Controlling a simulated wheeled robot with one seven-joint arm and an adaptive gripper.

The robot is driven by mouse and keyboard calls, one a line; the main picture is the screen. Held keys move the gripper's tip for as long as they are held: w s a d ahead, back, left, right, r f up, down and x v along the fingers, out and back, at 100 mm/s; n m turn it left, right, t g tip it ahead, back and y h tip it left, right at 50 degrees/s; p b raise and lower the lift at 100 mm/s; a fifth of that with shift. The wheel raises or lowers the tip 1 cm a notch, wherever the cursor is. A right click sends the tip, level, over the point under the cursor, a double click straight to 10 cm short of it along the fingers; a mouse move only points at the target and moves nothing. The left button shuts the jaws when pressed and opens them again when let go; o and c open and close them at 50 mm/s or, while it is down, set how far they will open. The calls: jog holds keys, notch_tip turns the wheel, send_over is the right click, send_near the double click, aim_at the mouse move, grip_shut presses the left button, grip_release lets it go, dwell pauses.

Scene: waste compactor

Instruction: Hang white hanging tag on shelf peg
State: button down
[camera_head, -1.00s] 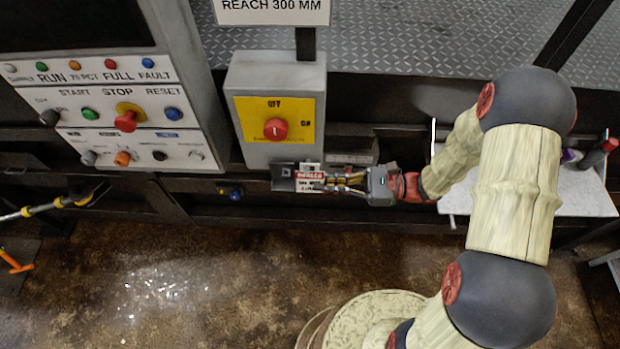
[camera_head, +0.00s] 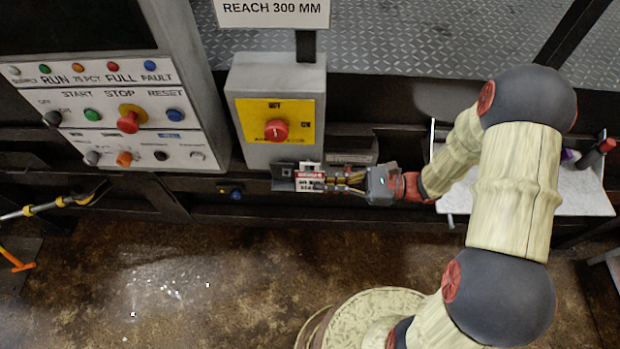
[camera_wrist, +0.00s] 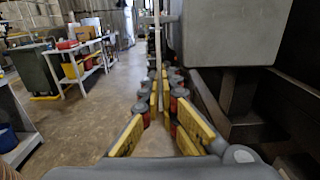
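The white tag (camera_head: 309,182) with a red header band and dark print is at the fingertips of my gripper (camera_head: 330,182), just below the grey switch box. A small dark bracket plate (camera_head: 282,177) is beside the tag on its left; the peg itself is too small to make out, and I cannot tell whether the tag touches it. In the wrist view, the yellow-padded fingers of my gripper (camera_wrist: 158,78) come together at their tips. A thin pale upright strip (camera_wrist: 157,45) stands between the tips, apparently the tag edge-on.
The grey switch box (camera_head: 276,100) with a red knob is directly above the tag. The control panel (camera_head: 130,120) is to the left. A white shelf (camera_head: 560,195) with small items lies right, behind my arm.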

jog(key=s+p, duration=0.1)
jog(key=s, duration=0.5)
jog(key=shift+s+p, duration=0.3)
jog(key=shift+s, duration=0.05)
dwell(1.0)
jog(key=shift+a, duration=0.1)
dwell(0.5)
